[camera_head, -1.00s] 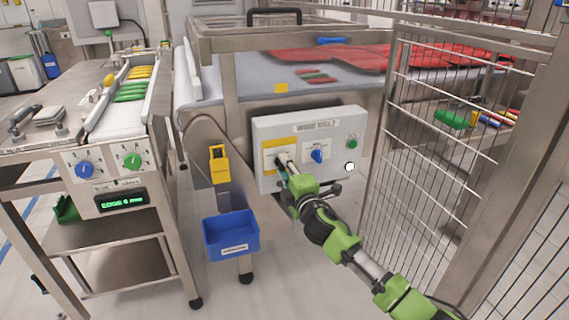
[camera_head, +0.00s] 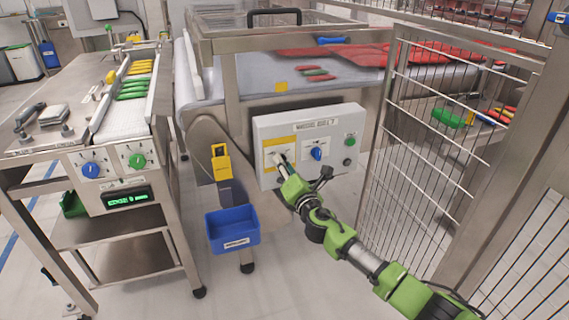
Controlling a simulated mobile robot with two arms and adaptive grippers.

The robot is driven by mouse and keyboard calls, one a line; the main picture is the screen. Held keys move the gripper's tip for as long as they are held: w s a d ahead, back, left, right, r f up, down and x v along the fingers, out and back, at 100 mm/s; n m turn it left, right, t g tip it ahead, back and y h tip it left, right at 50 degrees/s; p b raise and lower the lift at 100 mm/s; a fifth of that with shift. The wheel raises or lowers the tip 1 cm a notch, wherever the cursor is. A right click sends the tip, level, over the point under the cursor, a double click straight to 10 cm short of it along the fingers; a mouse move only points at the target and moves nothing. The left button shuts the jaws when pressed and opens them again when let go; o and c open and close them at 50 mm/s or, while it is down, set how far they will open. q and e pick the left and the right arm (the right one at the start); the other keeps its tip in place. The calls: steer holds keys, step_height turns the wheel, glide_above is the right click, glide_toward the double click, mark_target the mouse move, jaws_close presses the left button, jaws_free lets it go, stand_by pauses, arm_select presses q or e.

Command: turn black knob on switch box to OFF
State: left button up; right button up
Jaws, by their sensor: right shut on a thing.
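The grey switch box (camera_head: 345,128) is mounted on the front of the belt machine. A yellow plate (camera_head: 270,146) is on its left side, and the black knob there is mostly hidden behind my fingers. My right gripper (camera_head: 282,161) reaches up from the lower right, its fingers shut on the black knob. I cannot read the knob's position. A blue knob (camera_head: 317,154) on a white plate sits to the right of the gripper. My left gripper is not in view.
A wire mesh fence (camera_head: 440,130) stands close on the right of my arm. A blue bin (camera_head: 232,229) and a yellow holder (camera_head: 221,162) hang left of the box. A steel bench (camera_head: 30,157) with a small conveyor is further left. The floor below the box is clear.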

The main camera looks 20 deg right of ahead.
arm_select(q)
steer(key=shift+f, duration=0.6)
arm_select(e)
steer(key=shift+f+n, duration=0.1)
steer(key=shift+n, duration=0.3)
steer(key=o, duration=1.1)
steer(key=shift+s, duration=0.1)
steer(key=s, duration=1.1)
steer(key=shift+s+d, duration=0.2)
steer(key=shift+s, duration=0.2)
